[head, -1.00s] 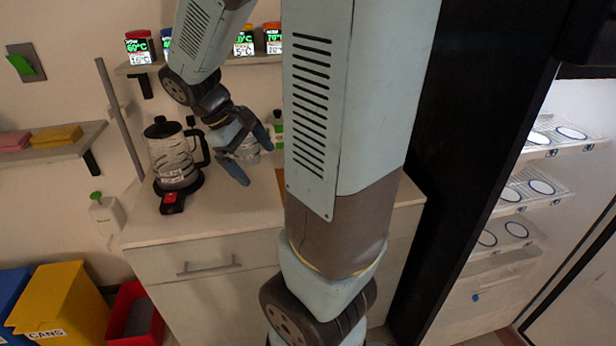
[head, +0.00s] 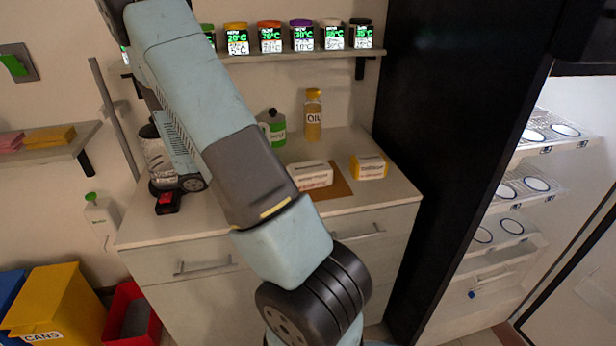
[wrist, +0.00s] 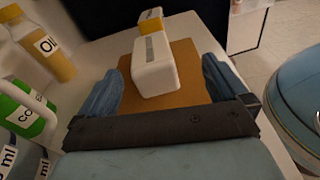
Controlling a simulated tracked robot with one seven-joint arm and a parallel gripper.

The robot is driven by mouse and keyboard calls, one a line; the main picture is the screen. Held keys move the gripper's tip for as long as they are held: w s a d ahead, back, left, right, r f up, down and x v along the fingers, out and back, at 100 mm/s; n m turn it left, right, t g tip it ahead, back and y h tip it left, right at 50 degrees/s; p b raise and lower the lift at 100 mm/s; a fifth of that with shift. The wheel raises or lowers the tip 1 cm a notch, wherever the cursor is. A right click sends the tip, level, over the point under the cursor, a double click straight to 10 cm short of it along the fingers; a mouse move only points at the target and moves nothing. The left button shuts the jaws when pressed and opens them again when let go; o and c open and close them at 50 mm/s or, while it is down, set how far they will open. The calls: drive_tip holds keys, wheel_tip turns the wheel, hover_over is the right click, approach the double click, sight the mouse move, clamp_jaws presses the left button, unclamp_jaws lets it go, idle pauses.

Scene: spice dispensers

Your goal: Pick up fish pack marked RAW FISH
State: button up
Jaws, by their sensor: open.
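A white block-shaped pack (head: 312,175) lies on a brown board (head: 338,187) on the counter. A smaller yellow and white pack (head: 369,167) stands to its right. Both carry print too small to read, so I cannot tell which says RAW FISH. In the wrist view my gripper (wrist: 162,66) is open, its blue fingers apart at the left and right of the white pack (wrist: 155,72). My gripper is hidden in the head view.
An oil bottle (head: 313,115) and a green-labelled jug (head: 273,128) stand behind the packs; both are left of my gripper in the wrist view. A shelf of jars (head: 302,38) hangs above. A tall black panel (head: 425,110) bounds the counter's right.

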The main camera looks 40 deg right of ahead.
sight(298, 169)
drive_tip(key=shift+w+d+f+n+h, duration=0.35)
drive_tip(key=shift+f+n+h, duration=0.1)
drive_tip(key=shift+f, duration=0.1)
drive_tip(key=shift+w+d+f+n+h, duration=0.2)
drive_tip(key=shift+d+f+n+h, duration=0.15)
drive_tip(key=shift+f+h, duration=0.15)
drive_tip(key=shift+x, duration=3.7)
drive_tip(key=shift+f, duration=0.1)
drive_tip(key=c, duration=1.3)
drive_tip(key=shift+c, duration=0.2)
